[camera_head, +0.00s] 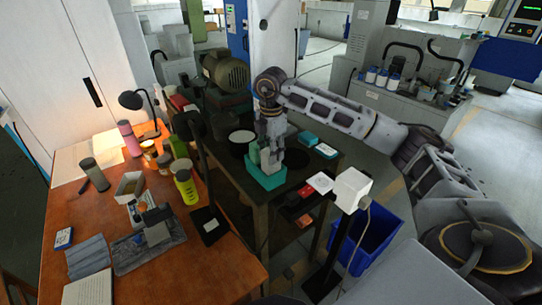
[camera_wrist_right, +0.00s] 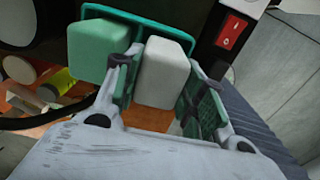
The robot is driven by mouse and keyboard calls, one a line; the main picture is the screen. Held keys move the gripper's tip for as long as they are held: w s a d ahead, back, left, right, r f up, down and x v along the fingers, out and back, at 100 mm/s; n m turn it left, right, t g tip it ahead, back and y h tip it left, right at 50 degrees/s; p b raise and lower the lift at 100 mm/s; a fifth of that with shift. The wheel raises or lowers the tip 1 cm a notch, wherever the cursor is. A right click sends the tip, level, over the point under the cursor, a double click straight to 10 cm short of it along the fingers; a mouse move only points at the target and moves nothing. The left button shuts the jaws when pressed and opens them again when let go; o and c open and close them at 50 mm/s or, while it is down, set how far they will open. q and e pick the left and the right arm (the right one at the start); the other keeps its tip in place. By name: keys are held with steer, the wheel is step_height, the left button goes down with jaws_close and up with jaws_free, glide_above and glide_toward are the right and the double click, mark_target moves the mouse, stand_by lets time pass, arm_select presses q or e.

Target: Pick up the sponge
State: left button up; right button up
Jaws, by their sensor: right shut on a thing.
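A teal open container (camera_head: 266,181) stands on the dark workbench in the middle of the head view. Its rim also shows in the right wrist view (camera_wrist_right: 150,22). My right gripper (camera_head: 271,158) reaches down into it from above. In the right wrist view, the two fingers (camera_wrist_right: 163,88) close on a pale, rounded, sponge-like block (camera_wrist_right: 161,75). A green block (camera_wrist_right: 97,50) sits just left of the fingers, outside the grip. I cannot tell whether the pale block is clear of the container's floor. My left gripper is not in view.
A white box on a post (camera_head: 351,189) and a blue bin (camera_head: 375,240) stand right of the bench. A teal box (camera_head: 308,139) lies behind the container. The orange-brown desk (camera_head: 230,262) at left holds a yellow-green bottle (camera_head: 186,188) and a lamp (camera_head: 131,100).

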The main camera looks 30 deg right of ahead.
step_height(320, 180, up, 8)
steer(key=shift+r+b, duration=0.25)
steer(key=shift+b, duration=0.05)
stand_by(0.5)
steer(key=shift+o, duration=0.8)
steer(key=c, duration=0.3)
steer(key=shift+a, duration=0.15)
